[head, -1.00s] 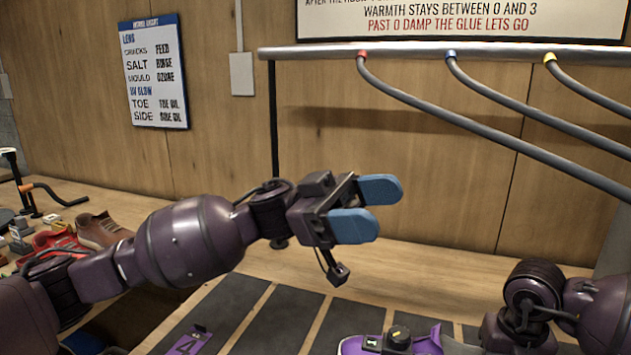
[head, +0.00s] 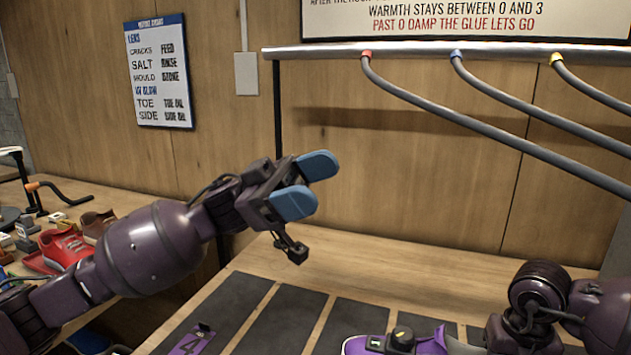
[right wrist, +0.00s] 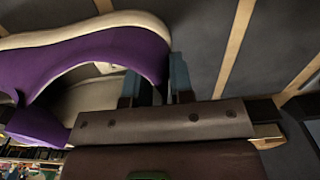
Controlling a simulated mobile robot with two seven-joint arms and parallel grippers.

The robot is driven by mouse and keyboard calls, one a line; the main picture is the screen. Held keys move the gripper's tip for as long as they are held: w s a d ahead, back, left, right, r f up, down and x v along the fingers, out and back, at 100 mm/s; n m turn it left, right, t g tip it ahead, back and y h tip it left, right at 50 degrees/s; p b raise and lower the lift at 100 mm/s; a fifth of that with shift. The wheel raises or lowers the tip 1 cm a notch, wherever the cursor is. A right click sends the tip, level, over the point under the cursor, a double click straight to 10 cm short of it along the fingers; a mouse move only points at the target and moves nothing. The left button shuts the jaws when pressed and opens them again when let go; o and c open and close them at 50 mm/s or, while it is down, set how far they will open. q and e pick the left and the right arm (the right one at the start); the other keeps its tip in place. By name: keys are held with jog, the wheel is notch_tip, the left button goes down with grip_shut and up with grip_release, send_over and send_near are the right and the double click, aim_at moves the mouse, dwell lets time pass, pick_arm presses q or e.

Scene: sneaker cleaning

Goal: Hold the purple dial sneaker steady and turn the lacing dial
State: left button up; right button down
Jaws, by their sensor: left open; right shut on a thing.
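The purple dial sneaker (head: 430,347) shows at the bottom edge of the head view, its lower part cut off. A black lacing dial (head: 402,335) stands on top of it. My right gripper (right wrist: 157,88) is shut on the sneaker's purple rim (right wrist: 140,50), with its blue fingers on either side of the rim in the right wrist view. In the head view the right fingertips are hidden. My left gripper (head: 306,184) is open and empty, raised well above the bench, up and to the left of the sneaker, apart from it.
The bench has dark mats (head: 285,325) split by wooden strips, with a purple number 4 tag (head: 190,341). Red sneakers (head: 65,250) and a brown shoe (head: 97,224) lie at left. A metal rail (head: 420,50) carries grey hoses above right.

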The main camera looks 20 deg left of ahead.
pick_arm(q)
jog(key=shift+c, duration=1)
jog(key=s+d+r+m+g+y, duration=0.2)
jog(key=d+r+m+g, duration=0.3)
jog(key=d, duration=0.3)
jog(key=s+d+f+m+t+y, duration=0.1)
jog(key=d+f+m+t+y, duration=0.3)
jog(key=d+y, duration=0.6)
jog(key=n+t+y, duration=0.6)
jog(key=n+y, duration=0.3)
jog(key=y, duration=0.2)
send_over(404, 332)
notch_tip(404, 332, down, 16)
notch_tip(404, 332, down, 11)
jog(key=shift+f, duration=0.2)
